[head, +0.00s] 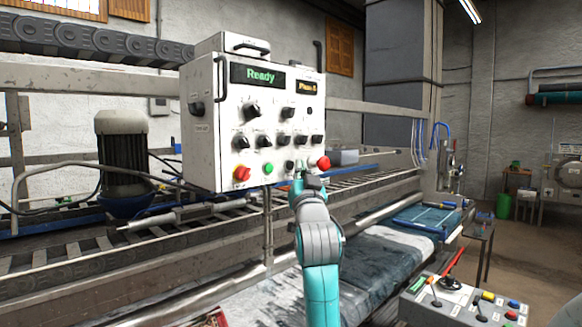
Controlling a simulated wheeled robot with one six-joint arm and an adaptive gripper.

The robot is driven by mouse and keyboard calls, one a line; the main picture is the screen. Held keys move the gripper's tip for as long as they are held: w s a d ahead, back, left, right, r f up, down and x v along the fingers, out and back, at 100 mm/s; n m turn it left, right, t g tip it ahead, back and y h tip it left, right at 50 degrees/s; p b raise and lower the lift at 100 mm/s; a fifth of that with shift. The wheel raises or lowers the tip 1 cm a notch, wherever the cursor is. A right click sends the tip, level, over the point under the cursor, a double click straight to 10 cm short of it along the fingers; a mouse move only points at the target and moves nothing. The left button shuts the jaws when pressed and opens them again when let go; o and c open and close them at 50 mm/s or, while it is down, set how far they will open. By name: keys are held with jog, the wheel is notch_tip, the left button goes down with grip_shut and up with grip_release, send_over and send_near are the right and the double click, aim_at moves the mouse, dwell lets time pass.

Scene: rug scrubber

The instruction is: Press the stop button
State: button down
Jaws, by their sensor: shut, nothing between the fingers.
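A white control box (200,150) stands at the centre, with a green "Ready" display and several black knobs. A round red button (323,163) sits at its lower right. A red knob or button (242,173) sits at its lower left, with a green button (267,169) to the right of it. The small labels cannot be read, so I cannot tell which red control is marked stop. My gripper (299,168) is shut and empty in front of the box's lower edge, just left of the round red button. Whether it touches the box is unclear.
A conveyor frame with rails (160,243) runs behind and below the box. A grey motor (122,150) stands at left. A second control panel (465,301) with coloured buttons is at the lower right. Open floor (530,255) shows at right.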

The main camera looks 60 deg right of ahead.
jog(key=shift+s+a, duration=0.2)
jog(key=shift+s, duration=0.6)
jog(key=shift+s+a, duration=0.2)
jog(key=shift+s, duration=0.65)
jog(key=shift+s+a, duration=0.2)
jog(key=shift+s, duration=0.6)
